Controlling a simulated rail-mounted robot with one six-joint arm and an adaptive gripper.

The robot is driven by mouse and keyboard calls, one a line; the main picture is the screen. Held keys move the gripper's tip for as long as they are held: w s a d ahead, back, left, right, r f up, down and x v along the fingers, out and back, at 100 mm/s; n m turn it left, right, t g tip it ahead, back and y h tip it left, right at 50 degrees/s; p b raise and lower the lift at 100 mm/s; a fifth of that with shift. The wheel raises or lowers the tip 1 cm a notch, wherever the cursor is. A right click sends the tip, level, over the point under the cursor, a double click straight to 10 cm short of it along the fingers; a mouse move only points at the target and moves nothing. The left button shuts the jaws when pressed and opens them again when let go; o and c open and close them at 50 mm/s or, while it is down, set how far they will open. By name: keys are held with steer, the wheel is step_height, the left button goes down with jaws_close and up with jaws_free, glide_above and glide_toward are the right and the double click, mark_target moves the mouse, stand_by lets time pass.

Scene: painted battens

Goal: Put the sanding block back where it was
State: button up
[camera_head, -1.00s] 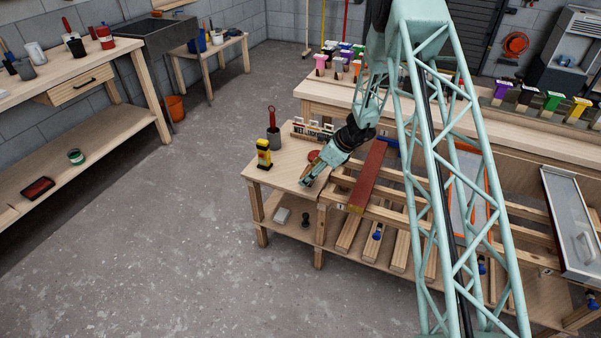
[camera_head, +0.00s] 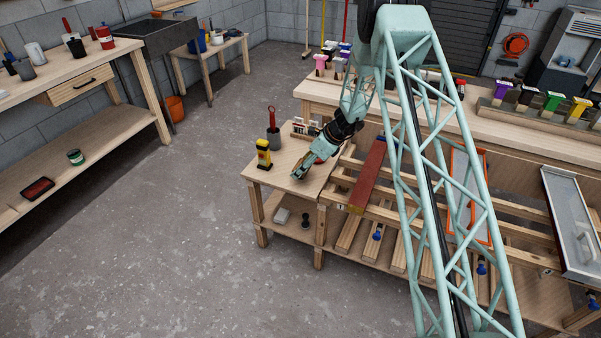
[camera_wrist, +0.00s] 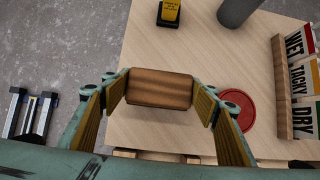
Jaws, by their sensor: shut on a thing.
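The sanding block (camera_wrist: 160,88) is a brown wood-grained block in the middle of the wrist view. My gripper (camera_wrist: 160,95) is shut on it, one yellow-padded finger at each short end. In the head view my gripper (camera_head: 297,174) is over the left part of the small wooden table (camera_head: 268,181), near its front edge. The block is too small there to make out clearly. I cannot tell whether its underside touches the tabletop.
A yellow object (camera_head: 264,153) and a grey cup (camera_head: 273,138) with a red-handled tool stand behind my gripper. A red disc (camera_wrist: 236,108) and a WET/TACKY/DRY rack (camera_wrist: 294,88) are at right. A red batten (camera_head: 368,177) lies across rails right of the table.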

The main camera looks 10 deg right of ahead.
steer(key=shift+w+a+f+b, duration=0.15)
steer(key=shift+f+b, duration=0.15)
steer(key=shift+f, duration=0.5)
steer(key=shift+w+d+f+b, duration=0.1)
steer(key=shift+f+b, duration=0.15)
steer(key=shift+f, duration=0.55)
steer(key=shift+s+f+b, duration=0.1)
steer(key=shift+f+b, duration=0.4)
steer(key=shift+f, duration=0.1)
steer(key=o, duration=1)
steer(key=shift+a+f, duration=0.1)
steer(key=shift+f, duration=0.05)
steer(key=shift+c, duration=0.2)
steer(key=shift+r, duration=0.25)
steer(key=shift+r+p, duration=0.35)
steer(key=shift+p, duration=0.15)
steer(key=p+v, duration=0.3)
steer(key=v, duration=1)
steer(key=shift+s+r, duration=0.15)
steer(key=shift+r, duration=0.15)
steer(key=shift+r, duration=0.1)
